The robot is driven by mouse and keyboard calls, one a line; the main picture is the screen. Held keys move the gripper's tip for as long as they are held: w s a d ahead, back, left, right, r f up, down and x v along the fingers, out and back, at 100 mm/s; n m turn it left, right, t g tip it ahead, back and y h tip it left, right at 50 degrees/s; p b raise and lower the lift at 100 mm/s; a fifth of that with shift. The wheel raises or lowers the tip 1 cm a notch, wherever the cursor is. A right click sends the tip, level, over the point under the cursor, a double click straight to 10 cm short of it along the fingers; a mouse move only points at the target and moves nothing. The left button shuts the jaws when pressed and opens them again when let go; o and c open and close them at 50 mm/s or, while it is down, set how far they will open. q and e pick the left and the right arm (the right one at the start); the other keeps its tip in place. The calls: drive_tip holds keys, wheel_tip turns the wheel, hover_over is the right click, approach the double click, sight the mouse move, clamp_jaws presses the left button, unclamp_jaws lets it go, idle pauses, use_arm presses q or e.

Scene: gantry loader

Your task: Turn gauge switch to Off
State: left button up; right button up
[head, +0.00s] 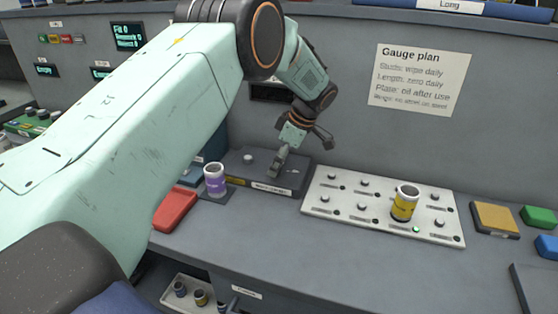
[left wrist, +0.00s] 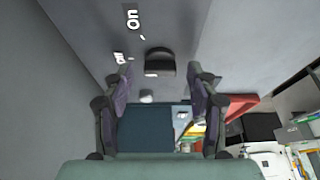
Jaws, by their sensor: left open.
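The gauge switch (left wrist: 160,62) is a dark rounded knob in the left wrist view, with a pale mark at its lower edge. The word On is printed above and left of it, and a partly covered word that looks like Off is left of it. My left gripper (left wrist: 161,72) is open, with one finger on each side of the knob in this view. I cannot tell whether a finger touches it. In the head view my left gripper (head: 296,152) is over a dark grey box (head: 240,174), and the knob cannot be made out. My right gripper is not in view.
A purple-banded cup (head: 215,180) and a red block (head: 175,209) are left of the box. A pale panel (head: 335,199) with several studs and a yellow-banded cup (head: 404,204) is to the right. The gauge plan sign (head: 420,78) hangs on the wall behind.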

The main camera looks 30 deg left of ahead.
use_arm(q)
drive_tip(key=shift+f, duration=0.1)
drive_tip(key=v, duration=1.2)
drive_tip(key=shift+s, duration=0.1)
idle(0.3)
